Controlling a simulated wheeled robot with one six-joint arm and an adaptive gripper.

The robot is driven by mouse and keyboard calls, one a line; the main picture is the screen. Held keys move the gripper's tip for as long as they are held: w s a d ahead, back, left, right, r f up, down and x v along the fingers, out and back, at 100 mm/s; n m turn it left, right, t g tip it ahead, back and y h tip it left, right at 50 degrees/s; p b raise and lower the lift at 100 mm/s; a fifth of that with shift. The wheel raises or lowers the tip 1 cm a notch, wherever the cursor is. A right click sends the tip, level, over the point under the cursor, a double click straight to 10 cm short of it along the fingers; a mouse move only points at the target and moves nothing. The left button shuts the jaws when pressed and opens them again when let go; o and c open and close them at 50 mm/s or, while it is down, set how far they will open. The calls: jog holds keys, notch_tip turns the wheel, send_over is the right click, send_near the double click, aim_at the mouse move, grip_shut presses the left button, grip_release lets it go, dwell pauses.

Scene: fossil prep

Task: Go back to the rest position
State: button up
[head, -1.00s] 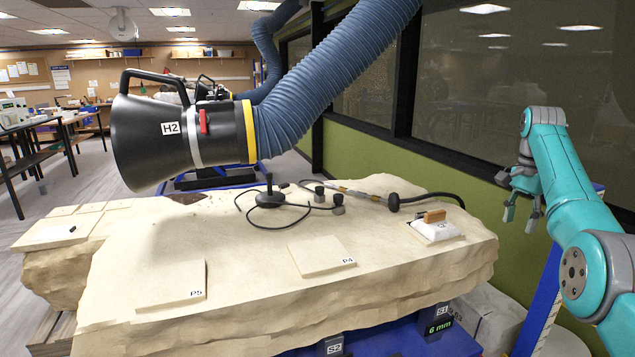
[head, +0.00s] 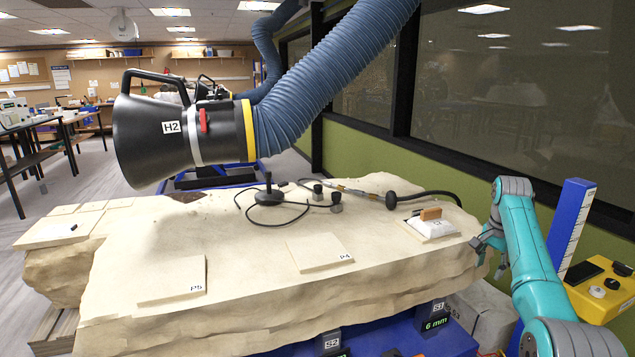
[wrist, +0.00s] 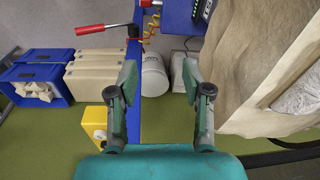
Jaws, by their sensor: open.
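My teal gripper (head: 487,258) is at the right end of the pale rock slab (head: 230,255) in the head view, beside its edge. In the wrist view my gripper (wrist: 160,82) points downward with its two fingers spread apart and nothing between them. A blue post shows between the fingers there, and the slab's side (wrist: 245,70) is just right of the right finger. My arm is bent, with its elbow up at the right of the head view.
A white bag with an orange-brown block (head: 430,214) lies near the slab's right end. A black extraction hood (head: 180,135) hangs over the left. A yellow control box (head: 600,290) and blue post (head: 571,225) stand right of my arm. Crates (wrist: 37,83) show left in the wrist view.

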jog(key=s+a+f+n+t, duration=0.1)
jog(key=s+a+f, duration=0.15)
jog(key=f, duration=0.75)
jog(key=s+a+f+n+t, duration=0.1)
jog(key=a+f, duration=0.2)
jog(key=f, duration=0.6)
jog(key=s+a+f+n+t, duration=0.1)
jog(key=a+f, duration=0.2)
jog(key=f, duration=0.7)
jog(key=s+a+f+n+t, duration=0.2)
jog(key=s+a+f, duration=0.3)
jog(key=s+f, duration=0.4)
jog(key=s+a+f+n+t, duration=0.1)
jog(key=s+a+f, duration=0.4)
jog(key=s, duration=0.6)
jog(key=s+a+r+n+t, duration=0.2)
jog(key=s+a, duration=0.1)
jog(key=s, duration=0.9)
jog(key=s+a+r+n+t, duration=0.15)
jog(key=s+a, duration=0.25)
jog(key=s, duration=0.9)
jog(key=s+a+r+n+t, duration=0.1)
jog(key=s+r+t, duration=0.1)
jog(key=s+r, duration=0.7)
jog(key=s+a+r+n+t, duration=0.1)
jog(key=s+r+n+t, duration=0.1)
jog(key=s+r, duration=0.7)
notch_tip(320, 180, up, 7)
jog(key=shift+s+a+y, duration=0.15)
jog(key=shift+y, duration=0.15)
